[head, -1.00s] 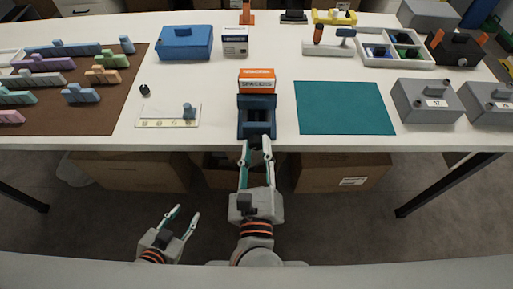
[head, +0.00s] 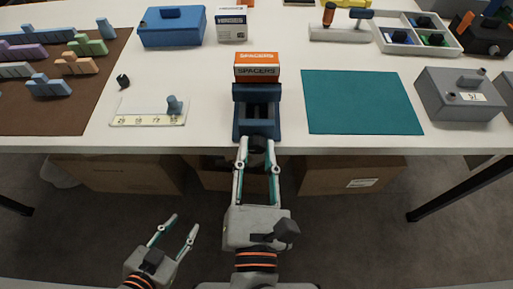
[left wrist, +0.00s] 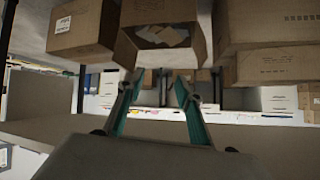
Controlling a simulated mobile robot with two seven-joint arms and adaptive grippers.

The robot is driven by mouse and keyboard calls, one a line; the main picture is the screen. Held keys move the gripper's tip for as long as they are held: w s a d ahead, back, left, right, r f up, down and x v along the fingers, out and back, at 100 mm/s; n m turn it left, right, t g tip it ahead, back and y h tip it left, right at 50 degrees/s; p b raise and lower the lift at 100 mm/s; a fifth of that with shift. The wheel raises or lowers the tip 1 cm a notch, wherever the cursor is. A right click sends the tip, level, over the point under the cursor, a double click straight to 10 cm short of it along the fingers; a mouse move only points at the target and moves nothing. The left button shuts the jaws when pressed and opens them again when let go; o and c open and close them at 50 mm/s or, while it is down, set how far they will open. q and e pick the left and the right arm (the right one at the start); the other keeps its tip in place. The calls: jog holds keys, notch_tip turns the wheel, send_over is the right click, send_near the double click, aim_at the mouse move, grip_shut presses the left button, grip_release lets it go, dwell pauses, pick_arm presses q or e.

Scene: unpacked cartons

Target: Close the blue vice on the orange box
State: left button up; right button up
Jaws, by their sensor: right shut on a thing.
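The blue vice (head: 242,112) stands at the front edge of the white table in the head view. The orange box (head: 257,61), with a white band reading SPACERS, is upright at the vice's far end, behind a dark blue jaw. That jaw hides the box's lower part, so I cannot tell whether both jaws touch it. My right gripper (head: 257,146) is shut on the vice's dark knob (head: 257,144) at the near end, one finger on each side. My left gripper (head: 185,222) is open and empty, low in front of the table; its fingers also show in the left wrist view (left wrist: 157,85).
A teal mat (head: 360,102) lies right of the vice. A white strip with a blue peg (head: 148,112) lies left of it. A blue case (head: 172,28) and a small white box (head: 232,24) stand behind. Cardboard cartons (head: 340,174) are under the table.

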jog(key=shift+r, duration=0.1)
dwell(0.3)
jog(key=o, duration=1.1)
jog(key=shift+w, duration=0.1)
